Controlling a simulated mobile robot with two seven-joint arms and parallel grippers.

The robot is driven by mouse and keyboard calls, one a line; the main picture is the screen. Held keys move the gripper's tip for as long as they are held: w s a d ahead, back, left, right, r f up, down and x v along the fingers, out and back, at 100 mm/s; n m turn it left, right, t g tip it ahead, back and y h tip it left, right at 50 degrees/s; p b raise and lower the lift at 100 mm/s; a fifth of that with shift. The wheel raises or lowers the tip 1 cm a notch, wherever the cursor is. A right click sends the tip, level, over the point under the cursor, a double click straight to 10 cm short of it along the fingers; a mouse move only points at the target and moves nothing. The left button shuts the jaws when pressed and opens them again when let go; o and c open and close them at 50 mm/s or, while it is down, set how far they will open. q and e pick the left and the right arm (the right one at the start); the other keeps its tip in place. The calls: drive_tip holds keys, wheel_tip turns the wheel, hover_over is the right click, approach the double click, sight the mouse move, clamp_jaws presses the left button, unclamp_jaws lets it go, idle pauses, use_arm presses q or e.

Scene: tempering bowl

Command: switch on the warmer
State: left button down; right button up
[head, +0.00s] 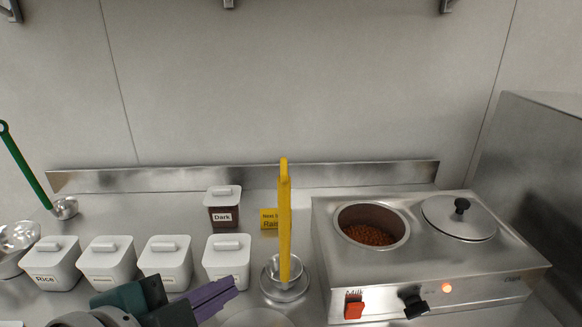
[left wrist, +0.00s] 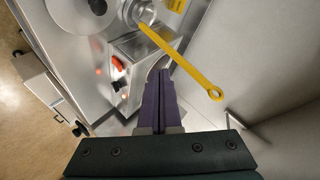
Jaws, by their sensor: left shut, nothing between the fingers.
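The warmer (head: 327,265) is a steel box at the right of the head view. Its left well is open and holds brown pellets (head: 368,235); its right well has a steel lid (head: 458,218) with a black knob. Its front carries a red-orange control (head: 354,307) with a label above it, a black control (head: 415,303) and a glowing orange light (head: 447,288). My left gripper (head: 234,286), with purple fingers, is shut and empty left of the warmer, apart from it. The fingers also show in the left wrist view (left wrist: 158,75). My right gripper is not in view.
A yellow-handled ladle (head: 284,215) stands upright in a steel dish (head: 284,289) between gripper and warmer. Several white lidded tubs (head: 165,262) line the counter at left. A dark tub (head: 224,210) and yellow sign (head: 269,219) stand behind. A steel wall panel (head: 530,170) is at right.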

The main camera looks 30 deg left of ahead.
use_arm(q)
drive_tip(key=r+p, duration=0.1)
drive_tip(key=a+r+n, duration=0.1)
drive_tip(key=s+r+g+p, duration=0.1)
drive_tip(key=shift+a+r+p, duration=0.15)
drive_tip(key=shift+r+p, duration=0.05)
drive_tip(key=shift+p, duration=0.1)
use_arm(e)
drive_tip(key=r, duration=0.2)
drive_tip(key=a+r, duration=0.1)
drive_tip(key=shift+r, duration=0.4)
use_arm(q)
drive_tip(key=s+d+r+n+g+h+p, duration=0.1)
drive_tip(key=s+d+r+n+g+p, duration=0.15)
drive_tip(key=s+n+g, duration=0.65)
wheel_tip(320, 180, up, 23)
drive_tip(key=s+m+t+p, duration=0.1)
drive_tip(key=m+p, duration=0.1)
drive_tip(key=p, duration=2.1)
drive_tip(key=shift+s+r+t+p, duration=0.2)
drive_tip(key=shift+s+t+p, duration=0.15)
drive_tip(key=shift+t, duration=0.05)
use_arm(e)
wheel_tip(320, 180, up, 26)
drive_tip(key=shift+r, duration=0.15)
